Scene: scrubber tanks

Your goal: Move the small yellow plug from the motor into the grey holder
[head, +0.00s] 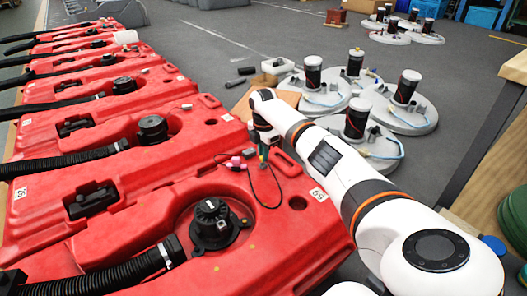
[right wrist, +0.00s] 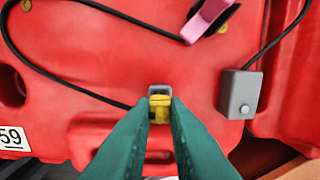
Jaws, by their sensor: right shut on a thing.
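My right gripper (head: 264,163) reaches down over the near red tank, and its green fingers also show in the right wrist view (right wrist: 158,112). They are shut on the small yellow plug (right wrist: 160,108). A small grey piece, which looks like the grey holder (right wrist: 160,89), is right at the plug's far end. I cannot tell whether the plug sits inside it or only touches it. The black motor (head: 212,224) stands on the near tank, left of and nearer than my right gripper. My left gripper is out of view.
A black cable (right wrist: 62,78) loops over the red tank (head: 290,235) to a pink clip (right wrist: 208,18). A grey box (right wrist: 239,94) with a cable lies beside the plug. More red tanks with black hoses stretch back left. Round grey bases stand on the floor beyond my right arm.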

